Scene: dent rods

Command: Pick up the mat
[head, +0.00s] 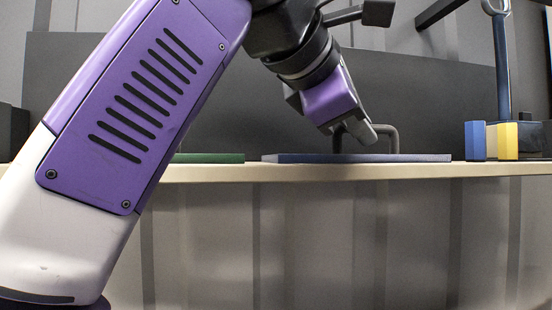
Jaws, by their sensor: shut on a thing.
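A flat blue mat (420,157) lies on the pale shelf and is seen nearly edge-on. A grey arched handle (391,137) stands up from its top. My gripper (352,137) comes down from the upper left, tilted, and is shut on the handle's left part. The fingers partly hide the handle, and the exact contact is hard to see. The mat looks level and I see no clear gap under it. A flat green mat (208,158) lies further left on the shelf, partly hidden behind my purple and white arm.
The pale shelf (330,173) has a thin front edge. At right stand small blue (475,141) and yellow (508,141) blocks beside a blue upright tool (501,70). A dark panel (420,100) backs the shelf. Shelf between mat and blocks is narrow.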

